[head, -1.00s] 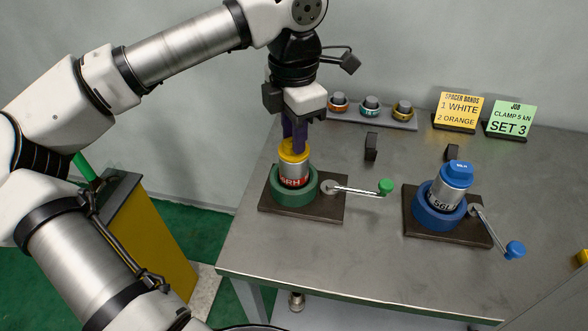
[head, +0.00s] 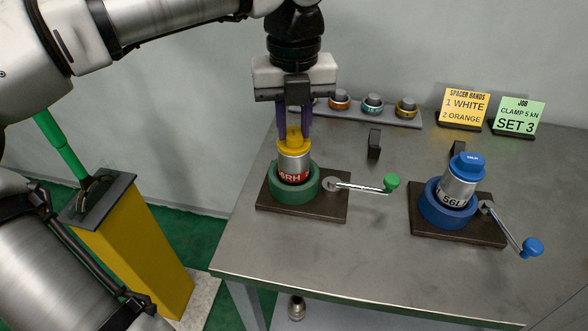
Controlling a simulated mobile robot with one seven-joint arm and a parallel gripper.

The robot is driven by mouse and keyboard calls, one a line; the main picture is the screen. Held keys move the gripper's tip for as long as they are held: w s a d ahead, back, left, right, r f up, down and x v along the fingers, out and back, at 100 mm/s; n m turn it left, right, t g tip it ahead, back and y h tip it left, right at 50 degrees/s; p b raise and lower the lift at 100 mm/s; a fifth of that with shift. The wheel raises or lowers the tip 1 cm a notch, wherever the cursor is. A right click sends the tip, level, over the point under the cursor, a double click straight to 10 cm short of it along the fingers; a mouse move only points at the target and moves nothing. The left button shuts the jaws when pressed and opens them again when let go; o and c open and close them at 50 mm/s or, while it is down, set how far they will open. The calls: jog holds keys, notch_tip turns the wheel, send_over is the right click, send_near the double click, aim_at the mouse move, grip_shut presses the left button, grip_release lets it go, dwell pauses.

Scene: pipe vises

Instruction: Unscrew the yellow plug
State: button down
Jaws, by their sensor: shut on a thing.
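The yellow plug (head: 293,146) sits on top of a silver pipe (head: 294,162) with a red band marked "6RH", its first character partly cut off. The pipe stands upright in a green round vise (head: 293,189) on a dark base plate. My gripper (head: 294,132) points straight down over the plug, its purple fingers shut on the plug's raised top, one on each side. The plug is seated at the pipe's mouth; I cannot tell how far it is threaded in. The vise's crank with a green knob (head: 391,182) points right.
A blue vise (head: 447,211) at right holds a tilted pipe with a blue plug (head: 468,166); its crank has a blue knob (head: 531,247). Behind stand a rack of rings (head: 372,103), a yellow sign (head: 465,106), a green sign (head: 518,115) and a dark block (head: 374,143). The front middle of the table is clear.

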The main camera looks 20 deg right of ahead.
jog(key=shift+n, duration=0.4)
jog(key=n, duration=1.4)
jog(key=c, duration=1.3)
grip_release()
jog(key=shift+r, duration=0.1)
